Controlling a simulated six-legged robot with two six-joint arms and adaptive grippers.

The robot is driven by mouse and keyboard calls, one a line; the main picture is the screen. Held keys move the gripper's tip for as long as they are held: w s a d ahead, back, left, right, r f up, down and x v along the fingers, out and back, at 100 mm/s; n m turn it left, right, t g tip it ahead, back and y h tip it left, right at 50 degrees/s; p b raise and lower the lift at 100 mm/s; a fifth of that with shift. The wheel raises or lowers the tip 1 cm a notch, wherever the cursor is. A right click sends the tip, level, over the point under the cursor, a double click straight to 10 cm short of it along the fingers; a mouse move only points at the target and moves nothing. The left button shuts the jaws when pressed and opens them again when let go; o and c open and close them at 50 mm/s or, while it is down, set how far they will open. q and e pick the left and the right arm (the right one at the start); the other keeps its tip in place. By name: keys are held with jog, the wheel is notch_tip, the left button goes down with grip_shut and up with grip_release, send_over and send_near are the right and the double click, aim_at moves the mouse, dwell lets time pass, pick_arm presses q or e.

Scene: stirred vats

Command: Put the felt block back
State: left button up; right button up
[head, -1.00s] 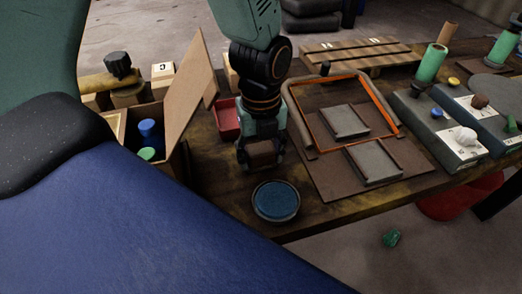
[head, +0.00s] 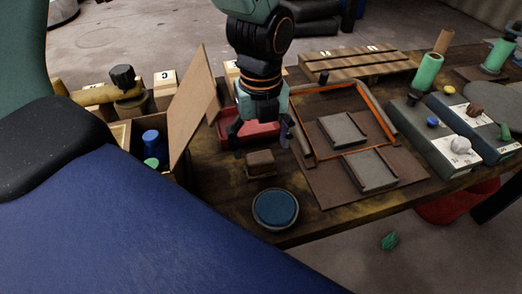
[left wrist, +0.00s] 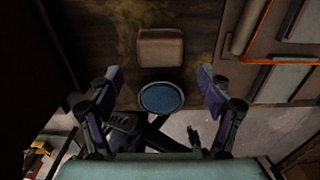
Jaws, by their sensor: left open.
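The felt block (head: 260,162), a small brown block with a lighter lower edge, rests on the wooden table behind the round blue pad. It also shows in the left wrist view (left wrist: 160,47), with nothing gripping it. My left gripper (head: 260,136) is open and empty, above and slightly behind the block in the head view. In the left wrist view its spread fingers (left wrist: 158,80) are clear of the block. My right gripper is not in view.
A round dish with a blue pad (head: 275,208) stands near the front edge. A red tray (head: 248,138) lies behind the gripper. An orange-edged frame (head: 327,85) is to the right, and an open wooden box (head: 180,160) is to the left.

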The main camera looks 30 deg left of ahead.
aim_at(262, 159)
pick_arm(q)
notch_tip(262, 159, up, 6)
jog(key=p, duration=0.2)
jog(key=shift+r, duration=0.25)
